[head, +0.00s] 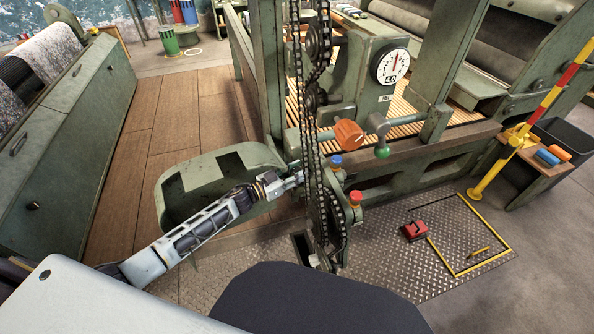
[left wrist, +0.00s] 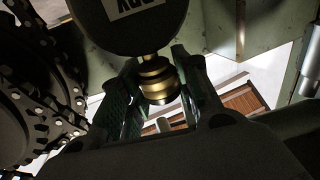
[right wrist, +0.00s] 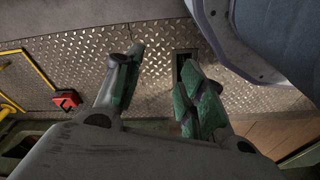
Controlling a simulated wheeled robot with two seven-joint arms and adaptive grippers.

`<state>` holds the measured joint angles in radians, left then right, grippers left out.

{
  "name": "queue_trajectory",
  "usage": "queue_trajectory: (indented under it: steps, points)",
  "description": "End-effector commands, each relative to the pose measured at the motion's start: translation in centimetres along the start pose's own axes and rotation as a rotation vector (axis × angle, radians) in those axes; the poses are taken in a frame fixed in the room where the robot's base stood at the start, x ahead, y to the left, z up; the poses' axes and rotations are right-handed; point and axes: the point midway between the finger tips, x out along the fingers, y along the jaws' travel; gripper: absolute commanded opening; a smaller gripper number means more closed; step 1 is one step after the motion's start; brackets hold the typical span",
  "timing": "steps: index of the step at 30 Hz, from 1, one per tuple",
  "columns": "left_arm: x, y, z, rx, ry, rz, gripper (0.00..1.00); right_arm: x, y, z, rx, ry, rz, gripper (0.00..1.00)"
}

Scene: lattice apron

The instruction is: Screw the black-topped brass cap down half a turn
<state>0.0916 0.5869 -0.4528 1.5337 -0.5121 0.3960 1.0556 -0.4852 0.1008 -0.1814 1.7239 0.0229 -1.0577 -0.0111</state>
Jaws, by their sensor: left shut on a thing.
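In the head view my left gripper (head: 293,181) reaches in beside the hanging chain, and the cap cannot be made out there. My right gripper (right wrist: 162,60) is open and empty, with bare floor plate between its fingers. It is not seen in the head view.
The black chain (head: 313,150) hangs close to my left gripper. An orange knob (head: 348,134), a blue button (head: 335,160) and a red button (head: 355,197) are nearby. A green trough (head: 175,212) lies left of the gripper. A red block (head: 415,231) lies on the floor plate (head: 390,265).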

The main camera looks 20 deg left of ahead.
Motion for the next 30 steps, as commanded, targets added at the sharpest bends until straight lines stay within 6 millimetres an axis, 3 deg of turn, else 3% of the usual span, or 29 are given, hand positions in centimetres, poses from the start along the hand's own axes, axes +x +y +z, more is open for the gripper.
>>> queue_trajectory:
  steps: [10,27,28,30]
  points:
    - [0.0,-0.1,-0.1,0.002,-0.001,0.094,0.08,1.4,0.4,0.6,0.001,0.006,0.007,0.4]
    - [0.0,-0.1,0.0,0.0,0.0,0.118,0.08,1.7,0.5,0.6,0.001,0.009,0.008,0.4]
    - [0.0,-0.1,0.0,0.0,0.0,0.118,0.33,1.7,0.5,0.6,0.001,0.009,0.008,0.4]
    - [0.0,-0.1,0.0,0.0,0.0,0.118,0.42,1.7,0.5,0.6,0.001,0.009,0.008,0.4]
